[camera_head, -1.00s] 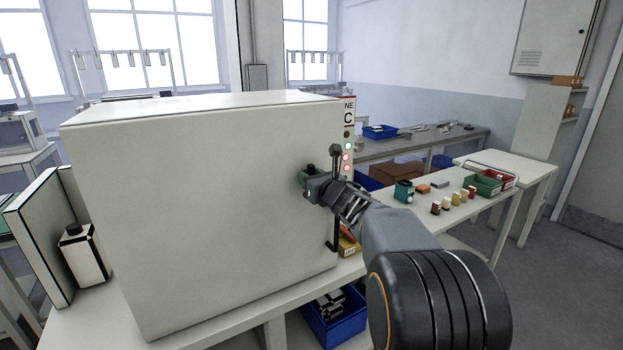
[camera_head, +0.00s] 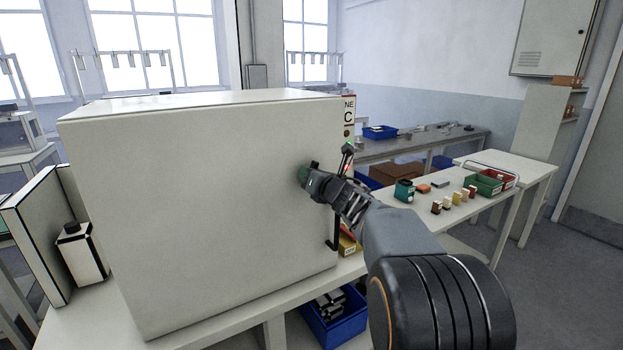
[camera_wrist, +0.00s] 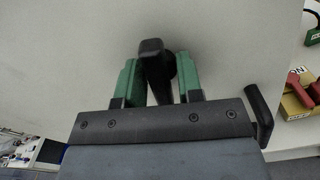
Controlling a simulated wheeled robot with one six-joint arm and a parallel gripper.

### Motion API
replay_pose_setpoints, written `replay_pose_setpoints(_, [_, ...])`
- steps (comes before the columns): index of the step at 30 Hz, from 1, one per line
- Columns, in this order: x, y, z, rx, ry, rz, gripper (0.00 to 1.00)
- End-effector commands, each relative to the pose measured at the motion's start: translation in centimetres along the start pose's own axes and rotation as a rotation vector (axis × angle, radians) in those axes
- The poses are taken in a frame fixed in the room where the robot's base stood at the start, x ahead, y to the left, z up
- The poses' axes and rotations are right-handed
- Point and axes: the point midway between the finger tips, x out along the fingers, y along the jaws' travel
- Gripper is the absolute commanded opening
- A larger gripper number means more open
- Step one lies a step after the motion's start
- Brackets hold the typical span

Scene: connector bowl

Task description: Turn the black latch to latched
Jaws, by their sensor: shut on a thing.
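The black latch (camera_wrist: 152,62) is on the pale front of a large box-shaped cabinet (camera_head: 200,200). In the wrist view it stands between the two green finger pads of my gripper (camera_wrist: 157,82), which is shut on it. In the head view my gripper (camera_head: 309,176) reaches the cabinet front near its right edge. Only a small dark end of the latch (camera_head: 315,164) shows there, above the fingers. My gripper and wrist hide the rest, so its exact angle on the panel is hard to read.
A black bar handle (camera_head: 335,232) stands at the cabinet's right edge, close to my wrist; it also shows in the wrist view (camera_wrist: 258,115). A right-hand table (camera_head: 470,215) holds small parts and bins. A blue bin (camera_head: 335,318) sits below the cabinet's table.

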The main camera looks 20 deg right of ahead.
Motion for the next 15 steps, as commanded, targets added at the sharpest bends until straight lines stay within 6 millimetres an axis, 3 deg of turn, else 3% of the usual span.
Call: replay_pose_setpoints(15, [0.00,-0.06,0.05,0.490,0.000,0.000,0.10])
